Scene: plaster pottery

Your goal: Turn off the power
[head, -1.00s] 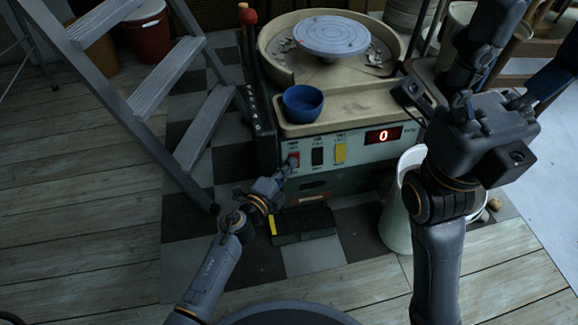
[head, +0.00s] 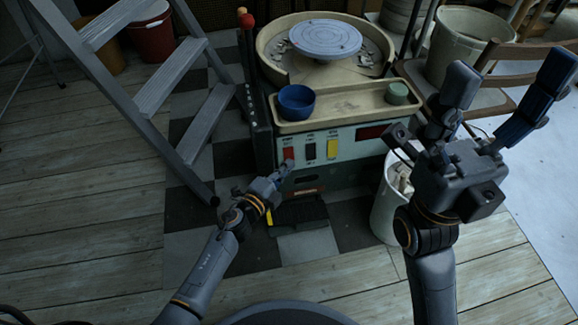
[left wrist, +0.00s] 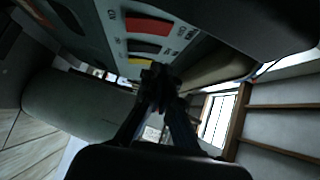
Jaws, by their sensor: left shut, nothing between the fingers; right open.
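The pottery wheel's control panel (head: 350,146) faces me in the head view. It has a red switch (head: 288,152), a black switch (head: 310,150), a yellow switch (head: 333,147) and a dark display (head: 371,131). My left gripper (head: 286,166) is shut and empty, with its tip at the lower edge of the red switch. I cannot tell if they touch. In the left wrist view the red switch (left wrist: 148,25) and yellow switch (left wrist: 138,62) lie above and beyond the closed fingers (left wrist: 158,82). My right gripper (head: 508,88) is open and empty, raised at the right.
A blue bowl (head: 296,101) and a small green pot (head: 397,92) sit on the wheel's tray (head: 345,104). A stepladder (head: 160,85) stands at left. A white bucket (head: 384,205) stands right of the panel, a black pedal (head: 298,214) below it.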

